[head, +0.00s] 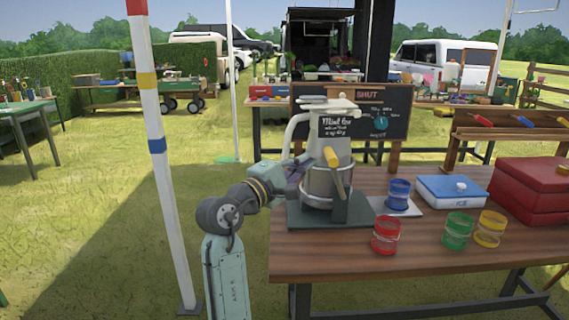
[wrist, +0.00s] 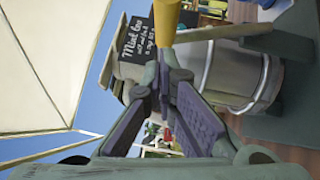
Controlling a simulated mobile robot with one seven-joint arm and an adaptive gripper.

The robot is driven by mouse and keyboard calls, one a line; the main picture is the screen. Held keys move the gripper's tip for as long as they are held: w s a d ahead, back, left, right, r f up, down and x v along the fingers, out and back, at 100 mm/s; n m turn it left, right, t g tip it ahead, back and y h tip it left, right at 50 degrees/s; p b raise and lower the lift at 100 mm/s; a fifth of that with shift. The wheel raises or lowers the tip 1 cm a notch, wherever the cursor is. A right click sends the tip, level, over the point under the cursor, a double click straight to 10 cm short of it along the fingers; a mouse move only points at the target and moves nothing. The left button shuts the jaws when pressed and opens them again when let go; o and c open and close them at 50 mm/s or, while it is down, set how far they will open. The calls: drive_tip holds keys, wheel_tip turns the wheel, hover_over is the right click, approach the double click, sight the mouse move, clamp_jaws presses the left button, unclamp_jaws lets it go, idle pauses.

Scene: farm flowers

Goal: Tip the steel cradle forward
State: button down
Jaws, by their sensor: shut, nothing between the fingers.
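The steel cradle (head: 320,186) holds a pale urn (head: 338,150) upright on a dark green base (head: 297,213) on the wooden table. A yellow handle (head: 333,158) stands up at the cradle's front. My gripper (head: 303,165) is at the cradle's left side, shut and empty. In the wrist view my fingertips (wrist: 165,68) meet just below the yellow handle (wrist: 166,20). The steel band (wrist: 240,78) lies to their right. I cannot tell whether the fingers touch the handle. The urn's chalk label (wrist: 138,40) also shows there.
A blue cup (head: 399,193) stands on a small plate right of the base. Red (head: 386,235), green (head: 458,231) and yellow (head: 490,229) cups stand at the front right. A chalkboard (head: 385,115) is behind. A striped pole (head: 160,150) stands left of my arm.

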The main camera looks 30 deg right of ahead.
drive_tip(key=shift+s+d+r, duration=0.15)
drive_tip(key=shift+s+d, duration=0.3)
drive_tip(key=shift+d, duration=0.25)
drive_tip(key=shift+r+p, duration=0.15)
drive_tip(key=shift+p, duration=0.15)
drive_tip(key=shift+s+d+r+p, duration=0.15)
drive_tip(key=shift+d+p, duration=0.1)
drive_tip(key=shift+p, duration=0.05)
